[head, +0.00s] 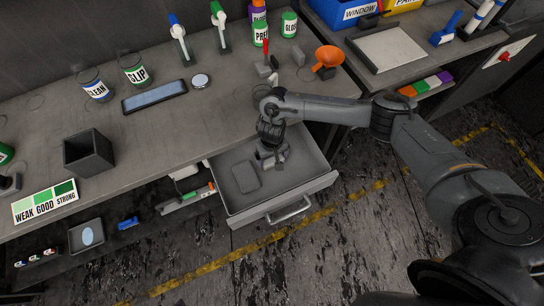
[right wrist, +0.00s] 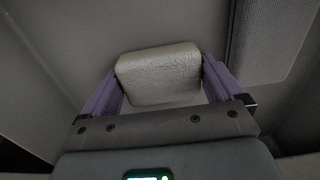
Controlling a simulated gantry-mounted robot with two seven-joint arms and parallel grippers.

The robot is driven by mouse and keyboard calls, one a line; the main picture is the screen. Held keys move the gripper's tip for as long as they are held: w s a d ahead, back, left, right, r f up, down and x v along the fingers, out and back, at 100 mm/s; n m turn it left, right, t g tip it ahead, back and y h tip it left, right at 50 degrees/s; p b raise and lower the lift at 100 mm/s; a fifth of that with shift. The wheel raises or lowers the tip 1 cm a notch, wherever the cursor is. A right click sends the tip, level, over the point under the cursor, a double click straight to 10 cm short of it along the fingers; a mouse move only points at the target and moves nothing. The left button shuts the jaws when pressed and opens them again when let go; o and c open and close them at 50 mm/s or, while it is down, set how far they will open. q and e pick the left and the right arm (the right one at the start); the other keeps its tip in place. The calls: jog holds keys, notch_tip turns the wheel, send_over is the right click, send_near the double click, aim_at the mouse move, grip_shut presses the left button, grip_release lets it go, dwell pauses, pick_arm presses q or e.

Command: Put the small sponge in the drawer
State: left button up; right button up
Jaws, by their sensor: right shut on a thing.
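The small sponge (right wrist: 159,74) is a pale, rough-textured block with rounded corners. In the right wrist view it sits between the purple fingers of my right gripper (right wrist: 162,88), which is shut on it. In the head view my right gripper (head: 268,158) reaches down into the open drawer (head: 296,192), toward its back right part. The sponge is mostly hidden by the gripper there. I cannot tell whether the sponge touches the drawer floor. My left gripper is not in view.
A flat grey rounded rectangle (head: 245,177) lies in the left part of the drawer. The workbench edge overhangs the back of the drawer.

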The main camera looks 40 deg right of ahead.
jog(key=o, duration=0.7)
jog(key=shift+f, duration=0.1)
jog(key=shift+c, duration=0.2)
